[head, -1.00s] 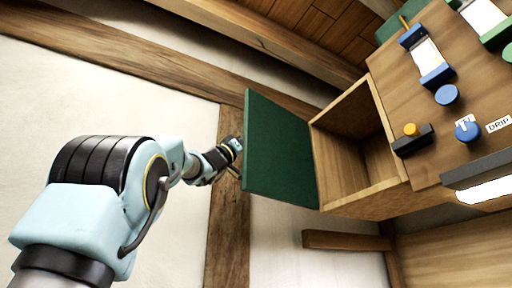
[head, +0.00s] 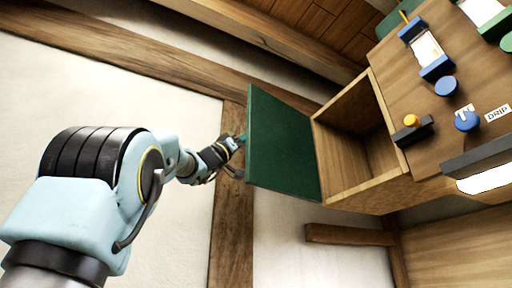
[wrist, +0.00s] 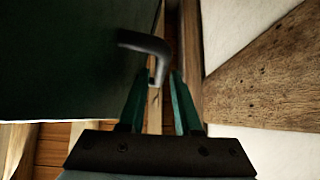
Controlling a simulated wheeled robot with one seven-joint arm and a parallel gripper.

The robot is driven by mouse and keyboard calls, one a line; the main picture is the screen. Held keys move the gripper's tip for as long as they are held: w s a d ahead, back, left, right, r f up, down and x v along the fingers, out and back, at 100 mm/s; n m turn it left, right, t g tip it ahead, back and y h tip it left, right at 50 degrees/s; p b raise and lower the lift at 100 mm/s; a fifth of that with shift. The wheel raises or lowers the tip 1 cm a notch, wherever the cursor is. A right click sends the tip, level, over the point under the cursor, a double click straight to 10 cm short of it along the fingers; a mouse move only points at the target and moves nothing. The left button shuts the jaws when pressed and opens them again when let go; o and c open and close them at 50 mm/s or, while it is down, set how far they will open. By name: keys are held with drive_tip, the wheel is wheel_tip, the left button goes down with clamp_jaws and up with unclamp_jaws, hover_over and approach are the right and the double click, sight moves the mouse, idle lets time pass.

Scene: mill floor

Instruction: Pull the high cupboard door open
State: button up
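The high cupboard door (head: 283,145) is a dark green panel. It stands swung wide out from the open wooden cupboard (head: 352,140), whose inside shows as empty. In the wrist view the door (wrist: 60,60) fills the upper left, with its dark bent handle (wrist: 146,44) sticking out. My gripper (head: 240,153) is beside the door's left edge, on the handle side. In the wrist view the two teal fingers of my gripper (wrist: 160,82) stand apart with a gap between them. The handle's end is near the fingertips and is not clamped.
A wooden panel with blue knobs (head: 467,121), a yellow button (head: 410,120) and a DRIP label is right of the cupboard. A timber post (head: 231,225) and white wall are behind my arm. A wooden beam (head: 349,235) is below the cupboard.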

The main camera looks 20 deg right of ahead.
drive_tip(key=b+v, duration=0.3)
drive_tip(key=v, duration=0.4)
drive_tip(key=shift+a+f+b, duration=0.2)
drive_tip(key=shift+b, duration=0.1)
